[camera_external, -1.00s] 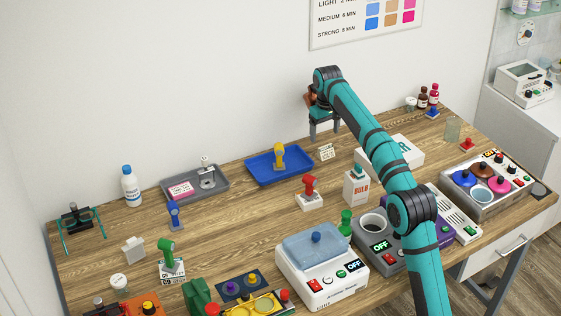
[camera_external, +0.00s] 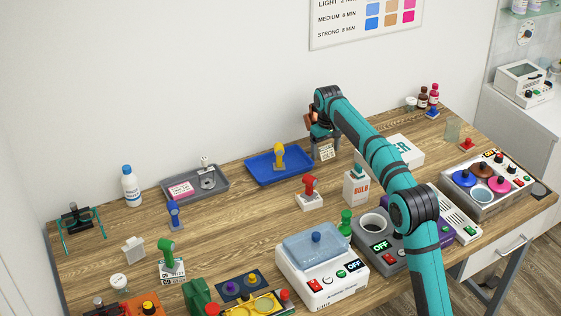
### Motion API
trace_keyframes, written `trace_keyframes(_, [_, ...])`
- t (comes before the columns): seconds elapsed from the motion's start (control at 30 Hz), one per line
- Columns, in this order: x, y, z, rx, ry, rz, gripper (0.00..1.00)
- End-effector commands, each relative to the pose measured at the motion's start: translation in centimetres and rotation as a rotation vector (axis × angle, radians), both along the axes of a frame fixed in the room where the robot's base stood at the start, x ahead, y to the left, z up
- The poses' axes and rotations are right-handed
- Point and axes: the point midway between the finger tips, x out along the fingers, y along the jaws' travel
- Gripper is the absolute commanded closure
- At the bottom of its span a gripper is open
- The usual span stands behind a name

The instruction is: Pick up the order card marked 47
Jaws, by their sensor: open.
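A small white card (camera_external: 326,153) with dark print stands upright near the back of the table, just right of the blue tray. Its print is too small for me to read as 47. My gripper (camera_external: 326,146) is open and low over the card, pointing down, with one finger at each side of it. I cannot tell whether the fingers touch the card.
The blue tray (camera_external: 258,176) with a yellow-handled tool (camera_external: 279,157) lies close on the left. A white box with BULB print (camera_external: 357,188) and a red-handled piece (camera_external: 309,193) stand in front. A larger white box (camera_external: 407,150) lies to the right.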

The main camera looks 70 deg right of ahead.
Motion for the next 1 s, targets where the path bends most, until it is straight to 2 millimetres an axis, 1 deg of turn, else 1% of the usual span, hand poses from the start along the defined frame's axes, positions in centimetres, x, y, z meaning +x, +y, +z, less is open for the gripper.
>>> trace_keyframes(0.1, [0.0,0.0,0.0,0.000,0.000,0.000,0.20])
trace_keyframes(0.13, [0.0,0.0,0.0,0.000,0.000,0.000,0.24])
trace_keyframes(0.27, [0.0,0.0,0.0,0.000,0.000,0.000,0.49])
trace_keyframes(0.3, [0.0,0.0,0.0,0.000,0.000,0.000,0.57])
trace_keyframes(0.37, [0.0,0.0,0.0,0.000,0.000,0.000,0.67])
trace_keyframes(0.67, [0.0,0.0,0.2,0.000,0.000,0.000,0.68])
trace_keyframes(0.87, [0.0,0.0,1.3,0.000,0.000,0.000,0.68])
trace_keyframes(1.0, [0.0,0.0,2.5,-0.001,-0.001,0.000,0.68])
